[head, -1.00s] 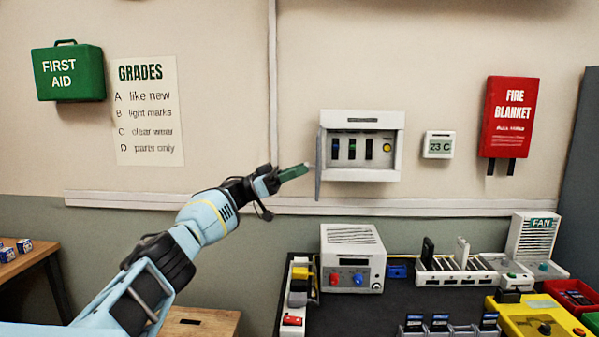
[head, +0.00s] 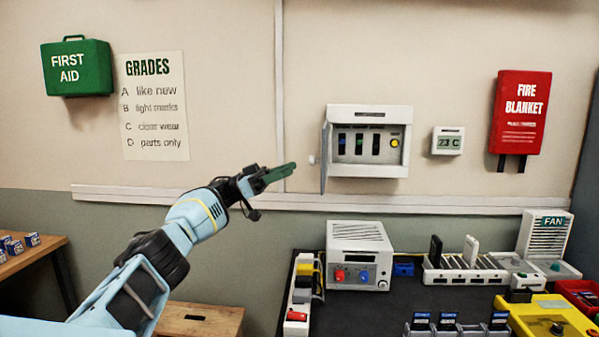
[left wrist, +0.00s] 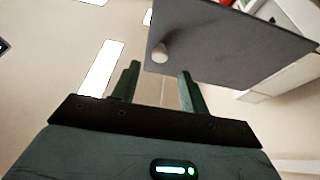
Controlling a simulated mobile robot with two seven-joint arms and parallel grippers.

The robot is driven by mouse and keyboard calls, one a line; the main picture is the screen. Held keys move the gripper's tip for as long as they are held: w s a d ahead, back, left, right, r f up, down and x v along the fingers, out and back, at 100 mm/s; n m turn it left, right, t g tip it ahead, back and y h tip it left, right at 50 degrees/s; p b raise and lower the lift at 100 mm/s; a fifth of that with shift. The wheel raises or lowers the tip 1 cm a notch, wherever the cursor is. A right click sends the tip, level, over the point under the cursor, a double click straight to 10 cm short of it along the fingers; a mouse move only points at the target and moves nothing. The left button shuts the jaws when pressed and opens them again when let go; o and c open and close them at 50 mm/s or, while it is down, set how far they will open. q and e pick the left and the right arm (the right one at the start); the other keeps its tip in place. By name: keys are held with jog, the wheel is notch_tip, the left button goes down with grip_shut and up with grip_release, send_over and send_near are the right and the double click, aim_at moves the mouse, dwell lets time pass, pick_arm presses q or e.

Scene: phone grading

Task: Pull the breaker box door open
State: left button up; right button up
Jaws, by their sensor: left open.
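The breaker box (head: 368,112) hangs on the wall, its inside with several switches and a yellow button in plain sight. Its grey door (head: 324,158) stands swung out at the box's left edge, seen nearly edge-on, with a small round knob (head: 312,159) on its outer face. My left gripper (head: 294,167) is a little left of the knob, apart from it. In the left wrist view the two green fingers (left wrist: 158,75) are spread and empty, and the door (left wrist: 225,45) with its pale knob (left wrist: 160,53) lies just beyond them. My right gripper is not in view.
Below the box, a dark-topped bench (head: 385,300) holds a white power unit (head: 358,250), a charging rack (head: 465,270) and a fan (head: 546,236). A thermostat (head: 447,141) and fire blanket (head: 520,112) hang to the right. The wall around the door's left is clear.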

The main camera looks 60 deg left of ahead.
pick_arm(q)
jog(key=shift+b+v, duration=0.3)
jog(key=shift+v, duration=0.95)
